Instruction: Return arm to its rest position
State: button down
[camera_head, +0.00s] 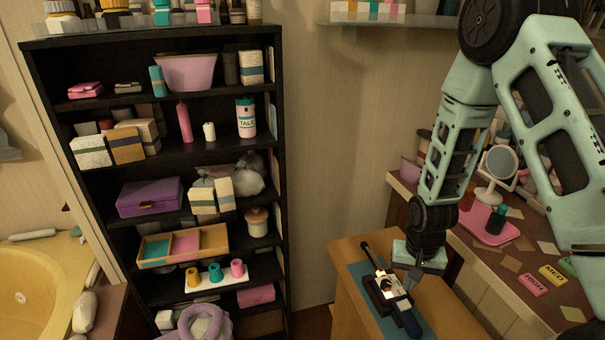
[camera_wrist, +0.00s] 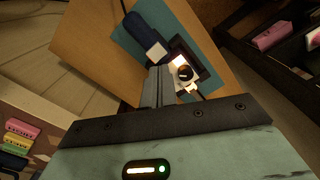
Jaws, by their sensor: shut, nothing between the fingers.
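My arm comes down from the upper right in the head view, and my gripper (camera_head: 413,280) hangs over a small wooden table. In the wrist view my gripper (camera_wrist: 160,75) shows its two fingers pressed together with nothing between them. Below it, a dark device with a lit bright part (camera_head: 390,287) rests on a teal mat (camera_head: 362,270). The device also shows in the wrist view (camera_wrist: 186,68), just beyond the fingertips. I cannot tell whether the fingers touch it.
A black shelf unit (camera_head: 279,200) full of boxes and bottles stands left. A vanity (camera_head: 398,184) with a round mirror (camera_head: 501,162) stands right, close to my arm. A wall shelf (camera_head: 400,19) is above, and a yellow tub (camera_head: 40,270) far left. Bare wall lies between.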

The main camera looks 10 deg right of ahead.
jog(key=s+a+r+n+y, duration=0.1)
jog(key=a+r+n, duration=0.2)
jog(key=a+r, duration=0.35)
jog(key=s+a+r+n, duration=0.2)
jog(key=a+r, duration=0.4)
jog(key=a, duration=0.1)
jog(key=s+a+r+n, duration=0.4)
jog(key=s+r, duration=0.1)
jog(key=s, duration=0.2)
jog(key=s+a+r+n, duration=0.4)
jog(key=s+a+r, duration=0.1)
jog(key=s+r, duration=0.1)
jog(key=shift+s, duration=0.9)
